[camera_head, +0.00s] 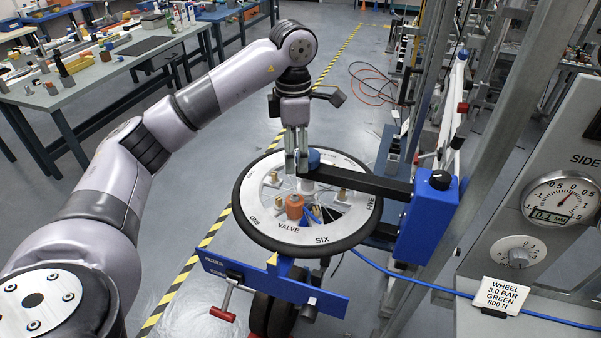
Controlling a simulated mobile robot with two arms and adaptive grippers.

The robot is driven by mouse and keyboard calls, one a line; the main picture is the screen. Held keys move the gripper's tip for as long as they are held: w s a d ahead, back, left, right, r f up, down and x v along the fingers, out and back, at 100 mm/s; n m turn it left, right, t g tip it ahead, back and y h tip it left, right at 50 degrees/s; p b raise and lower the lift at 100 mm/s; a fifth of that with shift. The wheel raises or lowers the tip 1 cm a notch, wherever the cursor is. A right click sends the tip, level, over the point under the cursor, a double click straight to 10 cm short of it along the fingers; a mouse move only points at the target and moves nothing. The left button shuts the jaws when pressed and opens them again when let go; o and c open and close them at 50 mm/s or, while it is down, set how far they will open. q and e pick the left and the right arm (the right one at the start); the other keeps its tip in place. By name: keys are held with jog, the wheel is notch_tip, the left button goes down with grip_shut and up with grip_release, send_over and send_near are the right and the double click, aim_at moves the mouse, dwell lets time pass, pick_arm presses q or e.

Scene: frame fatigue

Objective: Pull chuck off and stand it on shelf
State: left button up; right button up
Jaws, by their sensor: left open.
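A copper-orange cylinder (294,207), which looks like the chuck, stands on the wheel near its "VALVE" lettering, with blue hose beside it. The wheel (322,235) lies flat, with a black tyre and a pale lettered face. My left gripper (297,168) points down over the far part of the wheel, behind the orange cylinder and apart from it. It is open, its fingers close together in this view, near a blue knob (314,157). I cannot tell whether it touches the knob. I cannot tell which surface is the shelf. My right gripper is out of view.
A black bar (365,183) reaches over the wheel from a blue bracket (427,222). A blue plate (322,299) with a red-handled clamp (226,300) is in front. A gauge panel (535,215) stands right, a cluttered bench (95,72) back left. A blue hose (400,278) runs right.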

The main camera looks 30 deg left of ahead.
aim_at(294, 199)
pick_arm(q)
jog(key=f, duration=0.2)
jog(key=s+f+p, duration=0.1)
jog(key=f, duration=0.1)
jog(key=shift+s+f, duration=0.15)
jog(key=shift+s, duration=0.05)
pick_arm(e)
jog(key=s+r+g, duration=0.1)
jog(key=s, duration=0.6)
pick_arm(q)
jog(key=f, duration=0.1)
jog(key=f+p, duration=0.1)
jog(key=f, duration=0.1)
jog(key=shift+w+f, duration=0.3)
jog(key=shift+w, duration=0.1)
notch_tip(294, 199, down, 5)
jog(key=shift+s+r+p, duration=0.1)
jog(key=shift+r+p, duration=0.1)
jog(key=shift+p, duration=0.8)
notch_tip(294, 199, down, 3)
jog(key=shift+f+p, duration=0.2)
jog(key=shift+p, duration=0.2)
jog(key=shift+f, duration=0.1)
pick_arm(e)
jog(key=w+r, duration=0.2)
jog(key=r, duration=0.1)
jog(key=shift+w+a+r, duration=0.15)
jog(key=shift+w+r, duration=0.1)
